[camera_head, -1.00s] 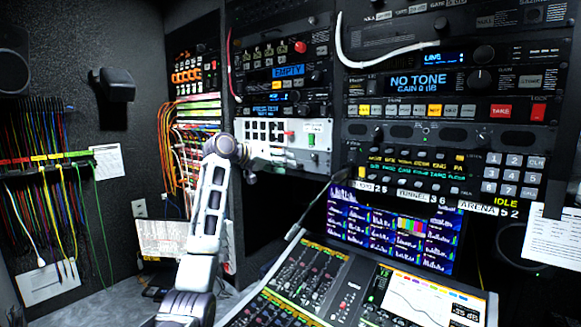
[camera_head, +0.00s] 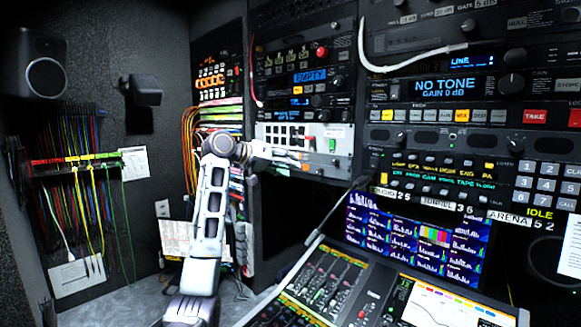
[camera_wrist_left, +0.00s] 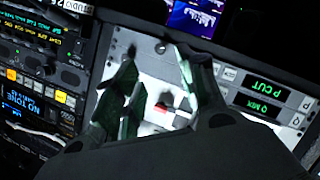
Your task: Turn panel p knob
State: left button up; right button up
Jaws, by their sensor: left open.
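The white panel (camera_head: 345,135) sits in the rack, with green and red parts on its face. In the left wrist view it is upside down, with dark labels in green letters reading P CUT (camera_wrist_left: 265,86) and Q MIX (camera_wrist_left: 263,107). My left gripper (camera_head: 298,160) is in front of the lower part of this panel, open and empty. In the left wrist view its dark fingers (camera_wrist_left: 168,100) spread over the panel, with a red part (camera_wrist_left: 164,107) showing between them. Which knob belongs to panel P I cannot tell; the fingers hide part of the face. My right gripper is not in view.
A mixing console (camera_head: 345,290) and a screen (camera_head: 420,235) lie below and right of the panel. Rack units reading EMPTY (camera_head: 311,76) and NO TONE (camera_head: 446,86) stand above. Coloured patch cables (camera_head: 85,200) hang at left.

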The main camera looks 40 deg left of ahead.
pick_arm(q)
jog(key=s+a+f+g+y+b, duration=0.2)
jog(key=s+a+f+y+b, duration=0.15)
jog(key=a+f, duration=0.35)
jog(key=s+a+f+g+y+b, duration=0.25)
jog(key=s+a+f+y, duration=0.3)
jog(key=a, duration=0.35)
jog(key=s+a+r+m+g+y+b, duration=0.1)
jog(key=s+a+r+g+y+b, duration=0.1)
jog(key=s+a+r+y+b, duration=0.5)
jog(key=w+d+r+m+t+y, duration=0.2)
jog(key=w+d+r+m+t, duration=0.6)
jog(key=m, duration=0.6)
jog(key=w+d+f+m+t+h, duration=0.1)
jog(key=w+d+f+m+h, duration=0.2)
jog(key=d+m+h, duration=0.4)
jog(key=w+d+f+m+t+h, duration=0.2)
jog(key=d+m+h, duration=0.6)
jog(key=m, duration=0.8)
jog(key=w+d+f, duration=0.1)
jog(key=d, duration=0.1)
jog(key=shift+d+f+m+p, duration=0.25)
jog(key=shift+d+m+p, duration=0.15)
